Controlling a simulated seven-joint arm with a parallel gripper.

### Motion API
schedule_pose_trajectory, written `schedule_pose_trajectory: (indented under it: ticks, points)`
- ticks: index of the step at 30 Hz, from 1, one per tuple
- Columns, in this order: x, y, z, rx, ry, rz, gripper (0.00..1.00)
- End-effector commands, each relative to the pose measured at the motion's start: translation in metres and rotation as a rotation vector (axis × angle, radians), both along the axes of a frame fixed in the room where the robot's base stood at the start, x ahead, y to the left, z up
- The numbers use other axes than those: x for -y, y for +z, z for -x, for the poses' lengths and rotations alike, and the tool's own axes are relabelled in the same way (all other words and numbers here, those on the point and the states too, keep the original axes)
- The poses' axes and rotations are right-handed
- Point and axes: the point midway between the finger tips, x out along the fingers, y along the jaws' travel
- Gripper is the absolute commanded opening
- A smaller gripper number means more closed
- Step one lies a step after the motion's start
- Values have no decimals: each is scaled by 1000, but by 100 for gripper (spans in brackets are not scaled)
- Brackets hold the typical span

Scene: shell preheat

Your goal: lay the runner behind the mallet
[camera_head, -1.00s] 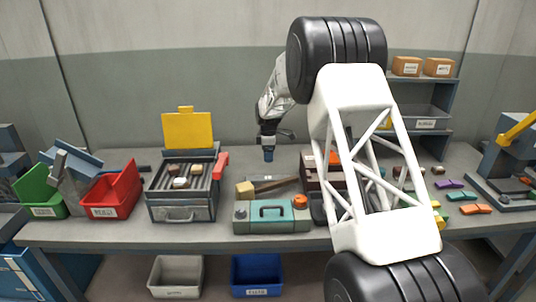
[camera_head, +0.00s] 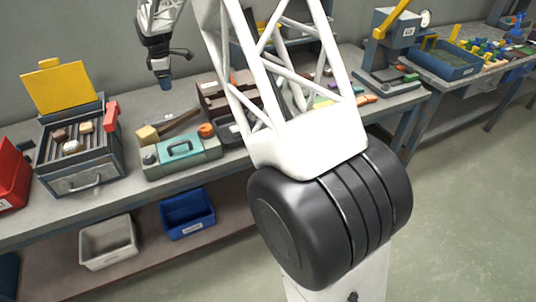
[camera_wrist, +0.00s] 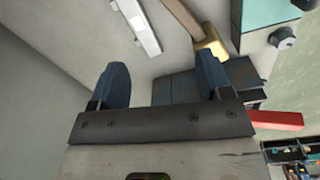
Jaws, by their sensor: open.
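The mallet lies on the bench behind the teal case (camera_head: 181,150), with its pale wooden head (camera_head: 147,135) at the left and its brown handle (camera_head: 180,122) running right. In the wrist view, a pale grey bar (camera_wrist: 138,25), which looks like the runner, lies flat on the bench behind the mallet handle (camera_wrist: 181,14). It is apart from the handle and roughly alongside it. My gripper (camera_head: 165,84) hangs above the bench behind the mallet. In the wrist view its two blue fingers (camera_wrist: 162,78) are spread, with nothing held between them.
A grill box (camera_head: 83,160) with a raised yellow lid and red lever stands left of the mallet. A brown toolbox (camera_head: 222,97) stands to the right. A white bin (camera_head: 108,243) and a blue bin (camera_head: 188,214) sit below.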

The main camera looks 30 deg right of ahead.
Motion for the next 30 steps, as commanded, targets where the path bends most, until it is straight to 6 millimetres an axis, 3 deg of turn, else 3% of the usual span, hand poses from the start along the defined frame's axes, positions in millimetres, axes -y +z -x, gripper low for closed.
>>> schedule_pose_trajectory:
  ticks: [3, 15, 30]
  points:
    - [10, 27, 29, 13, -72, -3, 72]
    - [39, 93, 130, 48, -320, -20, 72]
    - [70, 144, 268, 92, -628, -50, 72]
